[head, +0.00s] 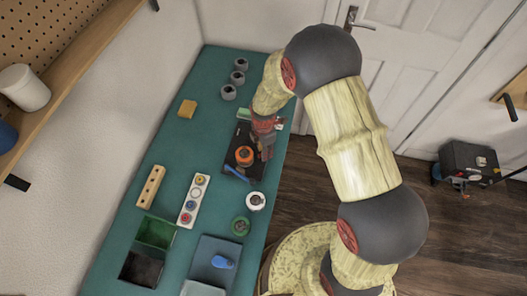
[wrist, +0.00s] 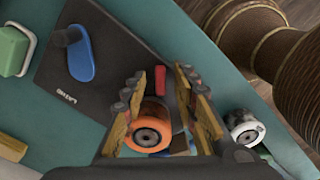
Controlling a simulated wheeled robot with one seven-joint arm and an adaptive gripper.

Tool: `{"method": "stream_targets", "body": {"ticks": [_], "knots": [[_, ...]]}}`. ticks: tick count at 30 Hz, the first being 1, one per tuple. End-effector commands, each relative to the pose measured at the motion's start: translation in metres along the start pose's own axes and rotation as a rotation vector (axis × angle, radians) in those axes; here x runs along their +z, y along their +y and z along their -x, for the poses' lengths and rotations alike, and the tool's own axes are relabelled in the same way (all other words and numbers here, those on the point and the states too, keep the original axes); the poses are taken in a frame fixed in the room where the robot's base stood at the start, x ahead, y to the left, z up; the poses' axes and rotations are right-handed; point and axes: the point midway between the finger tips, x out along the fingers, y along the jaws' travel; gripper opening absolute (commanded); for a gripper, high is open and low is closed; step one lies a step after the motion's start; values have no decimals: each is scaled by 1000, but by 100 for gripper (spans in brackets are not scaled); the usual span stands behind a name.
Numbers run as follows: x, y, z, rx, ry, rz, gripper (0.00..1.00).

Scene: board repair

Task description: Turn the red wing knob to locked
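The red wing knob (wrist: 163,80) shows in the wrist view as a narrow red bar, standing on the dark board (wrist: 92,88). My gripper (wrist: 166,92) is open, with the knob in the gap between its fingertips. I see space on both sides of the knob, and no clear contact. In the head view my gripper (head: 264,140) is over the right part of the board (head: 231,157), and I cannot make out the knob there. The board's lettering is partly readable; a locked mark at the knob cannot be made out.
A blue lever (wrist: 80,55) and a green block (wrist: 13,50) are on the left in the wrist view. Bins (head: 155,231) stand at the mat's near end.

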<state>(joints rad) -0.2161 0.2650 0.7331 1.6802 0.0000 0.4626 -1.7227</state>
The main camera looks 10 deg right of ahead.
Motion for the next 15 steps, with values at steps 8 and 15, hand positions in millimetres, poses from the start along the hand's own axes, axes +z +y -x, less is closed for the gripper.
{"method": "stream_targets", "body": {"ticks": [8, 15], "knots": [[0, 0, -2, 0, 0, 0, 29], [0, 0, -2, 0, 0, 0, 16]]}}
